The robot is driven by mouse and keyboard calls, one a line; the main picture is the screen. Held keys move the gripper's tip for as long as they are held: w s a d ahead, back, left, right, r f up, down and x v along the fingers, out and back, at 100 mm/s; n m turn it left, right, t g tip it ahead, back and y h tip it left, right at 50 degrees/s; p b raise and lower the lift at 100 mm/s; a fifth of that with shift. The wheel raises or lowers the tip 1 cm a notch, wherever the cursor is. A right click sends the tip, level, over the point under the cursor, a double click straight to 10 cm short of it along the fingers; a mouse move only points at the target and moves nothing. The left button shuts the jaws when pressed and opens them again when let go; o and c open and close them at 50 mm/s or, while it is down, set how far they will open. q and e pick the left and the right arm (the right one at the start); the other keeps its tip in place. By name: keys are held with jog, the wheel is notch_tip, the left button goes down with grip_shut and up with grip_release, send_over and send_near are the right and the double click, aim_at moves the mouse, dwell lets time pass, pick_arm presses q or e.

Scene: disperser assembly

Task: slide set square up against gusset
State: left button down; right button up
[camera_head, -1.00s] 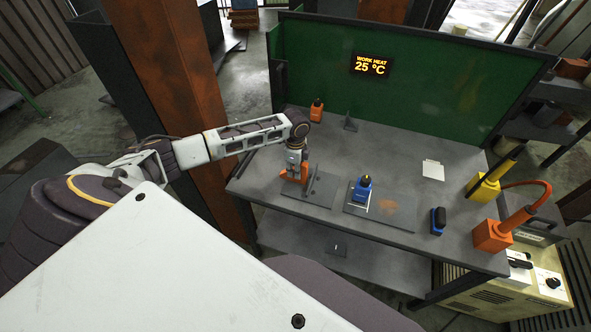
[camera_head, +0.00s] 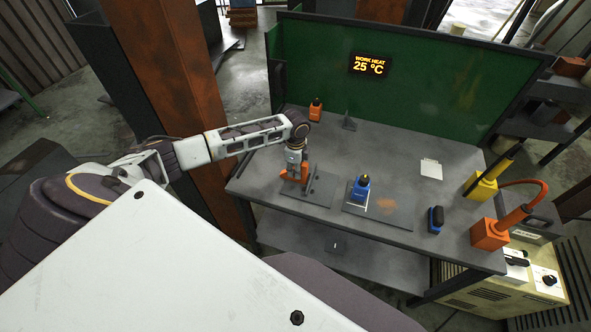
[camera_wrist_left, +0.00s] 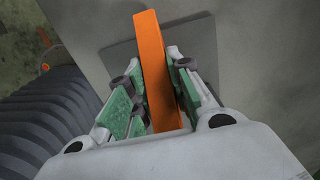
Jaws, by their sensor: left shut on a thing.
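My left gripper (camera_head: 294,168) is shut on an orange piece (camera_head: 303,174), which looks like the set square, low over a dark plate (camera_head: 318,199) at the table's front left. The left wrist view shows the orange piece (camera_wrist_left: 150,60) between the green finger pads of the gripper (camera_wrist_left: 153,95). A thin dark upright piece (camera_head: 313,179), perhaps the gusset, stands on the plate just right of the orange piece. I cannot tell whether they touch. My right gripper is out of view.
A second plate (camera_head: 392,213) to the right carries a blue bottle-like tool (camera_head: 361,187). An orange bottle (camera_head: 316,109) and a dark triangular piece (camera_head: 349,122) stand at the back. A blue-black block (camera_head: 436,219) and yellow (camera_head: 483,187) and orange (camera_head: 489,234) holders stand at right.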

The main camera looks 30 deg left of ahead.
pick_arm(q)
jog(key=shift+w+d+p, duration=0.15)
jog(key=shift+d+p, duration=0.25)
jog(key=shift+d, duration=0.3)
dwell(1.1)
jog(key=c, duration=1.2)
grip_release()
jog(key=shift+r, duration=6.05)
